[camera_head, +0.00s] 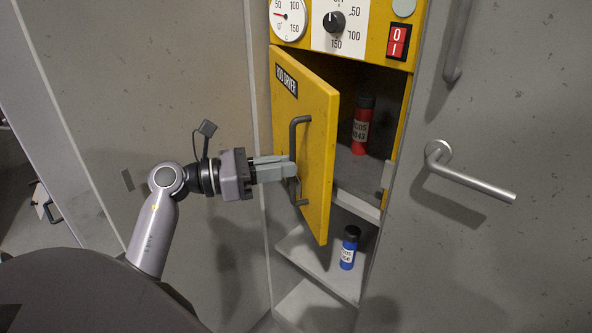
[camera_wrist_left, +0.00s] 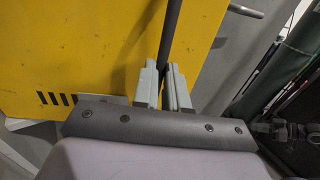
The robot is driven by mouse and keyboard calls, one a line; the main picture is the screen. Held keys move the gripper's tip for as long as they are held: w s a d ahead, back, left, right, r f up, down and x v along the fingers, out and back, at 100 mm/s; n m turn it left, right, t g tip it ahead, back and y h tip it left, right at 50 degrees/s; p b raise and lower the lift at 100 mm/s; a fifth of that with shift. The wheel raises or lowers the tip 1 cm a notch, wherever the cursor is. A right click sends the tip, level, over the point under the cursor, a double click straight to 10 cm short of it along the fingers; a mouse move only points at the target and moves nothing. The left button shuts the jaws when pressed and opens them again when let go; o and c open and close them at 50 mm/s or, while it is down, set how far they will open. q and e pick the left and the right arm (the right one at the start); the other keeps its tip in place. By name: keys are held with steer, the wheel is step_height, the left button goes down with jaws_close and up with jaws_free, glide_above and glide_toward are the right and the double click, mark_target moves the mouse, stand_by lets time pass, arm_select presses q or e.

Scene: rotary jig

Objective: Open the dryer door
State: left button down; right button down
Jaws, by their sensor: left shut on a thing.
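The yellow dryer door (camera_head: 308,158) stands part open, hinged on its left, swung out from the cabinet. It carries a dark vertical bar handle (camera_head: 294,135). My left gripper (camera_head: 291,170) is shut on the lower part of this handle. In the left wrist view the fingers of my left gripper (camera_wrist_left: 165,88) close around the dark bar (camera_wrist_left: 172,35), with the yellow door (camera_wrist_left: 90,45) behind it. Inside the open dryer a red bottle (camera_head: 361,128) with a black cap stands upright. My right gripper is not in view.
Above the door are a dial gauge (camera_head: 288,18), a black knob (camera_head: 335,21) and a red switch (camera_head: 398,41). A blue bottle (camera_head: 348,249) stands on the shelf below. A grey door with a lever handle (camera_head: 472,182) is at the right.

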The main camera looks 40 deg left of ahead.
arm_select(q)
steer(key=shift+y, duration=0.3)
steer(key=s+a, duration=0.1)
steer(key=a, duration=0.1)
steer(key=s+a+b, duration=0.1)
steer(key=shift+s+a+r, duration=0.15)
steer(key=shift+a, duration=0.2)
steer(key=c, duration=1.3)
jaws_free()
steer(key=shift+c, duration=0.2)
steer(key=shift+o, duration=0.9)
steer(key=shift+w, duration=0.2)
steer(key=shift+s+d, duration=0.1)
